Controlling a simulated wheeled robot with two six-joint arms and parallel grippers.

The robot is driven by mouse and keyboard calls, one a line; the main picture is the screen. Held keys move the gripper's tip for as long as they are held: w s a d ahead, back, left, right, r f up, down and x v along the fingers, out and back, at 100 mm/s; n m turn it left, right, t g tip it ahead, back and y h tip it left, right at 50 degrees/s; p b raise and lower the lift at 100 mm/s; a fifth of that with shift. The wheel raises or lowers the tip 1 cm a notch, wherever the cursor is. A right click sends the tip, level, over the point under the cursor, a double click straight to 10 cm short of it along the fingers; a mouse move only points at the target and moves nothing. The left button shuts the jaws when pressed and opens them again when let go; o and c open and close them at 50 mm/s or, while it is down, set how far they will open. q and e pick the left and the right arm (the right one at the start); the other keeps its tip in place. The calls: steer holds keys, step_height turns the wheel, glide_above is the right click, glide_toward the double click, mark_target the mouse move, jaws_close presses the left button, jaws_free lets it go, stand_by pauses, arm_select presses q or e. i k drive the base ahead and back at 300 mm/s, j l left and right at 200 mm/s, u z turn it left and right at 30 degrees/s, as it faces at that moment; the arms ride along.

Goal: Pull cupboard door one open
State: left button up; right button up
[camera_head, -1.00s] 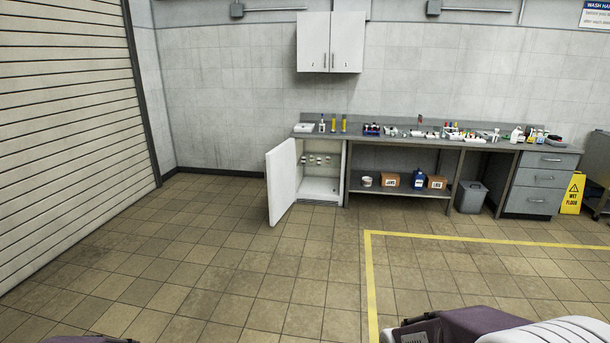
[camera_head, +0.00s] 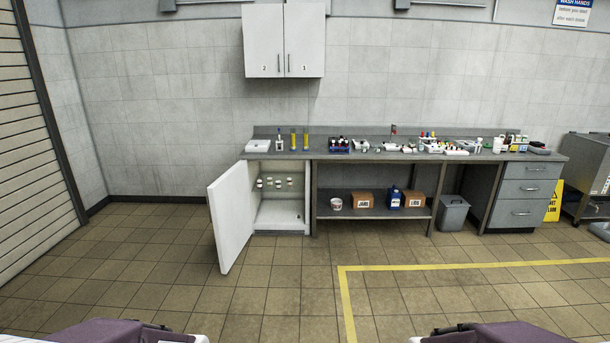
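A white wall cupboard (camera_head: 284,40) hangs above the bench. It has two shut doors with upright bar handles side by side at the middle. The left door (camera_head: 262,35) carries a mark like a 2. The right door (camera_head: 306,35) carries a small mark that I read as 1, though it is hard to make out. Below, a white low cupboard has its door (camera_head: 230,217) swung wide open to the left, showing small jars inside. Parts of my two arms show at the bottom edge, but neither gripper is in view.
A grey bench (camera_head: 400,157) with bottles, racks and cylinders runs along the wall under the wall cupboard. Boxes stand on its lower shelf, beside a grey bin (camera_head: 453,214). A yellow floor line (camera_head: 450,266) crosses the tiles. The floor before the bench is clear.

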mark_target(304, 39)
steer(key=i, duration=3.5)
steer(key=i+j, duration=0.15)
steer(key=i, duration=0.35)
steer(key=i+j, duration=0.2)
steer(key=i, duration=0.35)
steer(key=i+j, duration=0.15)
steer(key=i, duration=0.35)
steer(key=i+j, duration=0.15)
steer(key=i, duration=0.35)
steer(key=i+j, duration=0.2)
steer(key=i, duration=0.35)
